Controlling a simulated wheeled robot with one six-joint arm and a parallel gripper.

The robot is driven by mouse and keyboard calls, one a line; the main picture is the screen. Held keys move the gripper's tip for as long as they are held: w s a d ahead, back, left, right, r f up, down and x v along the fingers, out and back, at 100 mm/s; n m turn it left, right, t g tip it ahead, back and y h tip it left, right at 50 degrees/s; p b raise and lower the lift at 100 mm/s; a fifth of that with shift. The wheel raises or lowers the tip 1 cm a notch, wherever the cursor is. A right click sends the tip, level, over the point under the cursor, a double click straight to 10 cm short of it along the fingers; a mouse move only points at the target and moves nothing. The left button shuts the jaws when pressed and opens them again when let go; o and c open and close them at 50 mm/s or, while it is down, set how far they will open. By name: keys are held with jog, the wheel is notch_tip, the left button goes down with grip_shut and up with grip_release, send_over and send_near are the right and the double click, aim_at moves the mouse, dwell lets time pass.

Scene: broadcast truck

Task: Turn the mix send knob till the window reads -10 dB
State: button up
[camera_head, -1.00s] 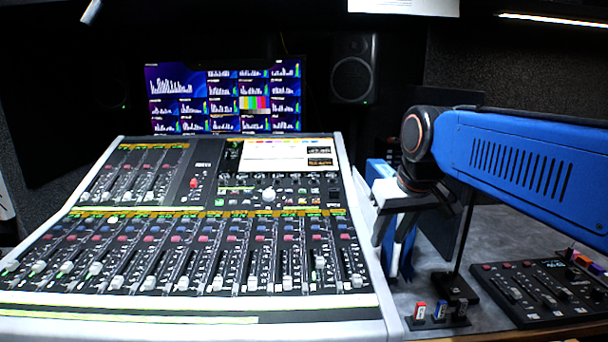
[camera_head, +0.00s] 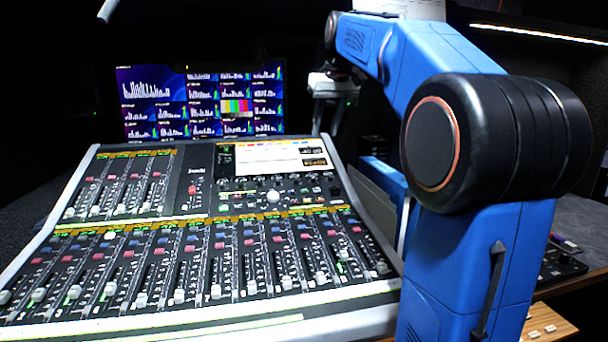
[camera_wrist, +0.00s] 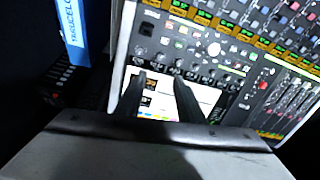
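The mixing console (camera_head: 55,236) fills the left and middle of the head view. A large pale round knob (camera_head: 274,196) stands below its screen (camera_head: 262,158); it also shows in the wrist view (camera_wrist: 214,48). I cannot tell whether this is the mix send knob. A small dark window (camera_head: 313,152) sits at the screen's right; its reading is too small to read. My gripper (camera_head: 327,128) is raised above the console's upper right corner, clear of the knob. In the wrist view its two fingers (camera_wrist: 158,80) are apart and empty, in front of the screen.
A wall of monitors (camera_head: 200,102) stands behind the console. Faders and small knobs crowd the panel around the pale knob. A blue binder-like object (camera_wrist: 80,25) stands close beside the console in the wrist view. A dark control box (camera_head: 560,264) lies at the right.

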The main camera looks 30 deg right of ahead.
aim_at(314, 177)
jog(key=x, duration=1.7)
jog(key=shift+w+f, duration=0.1)
grip_shut()
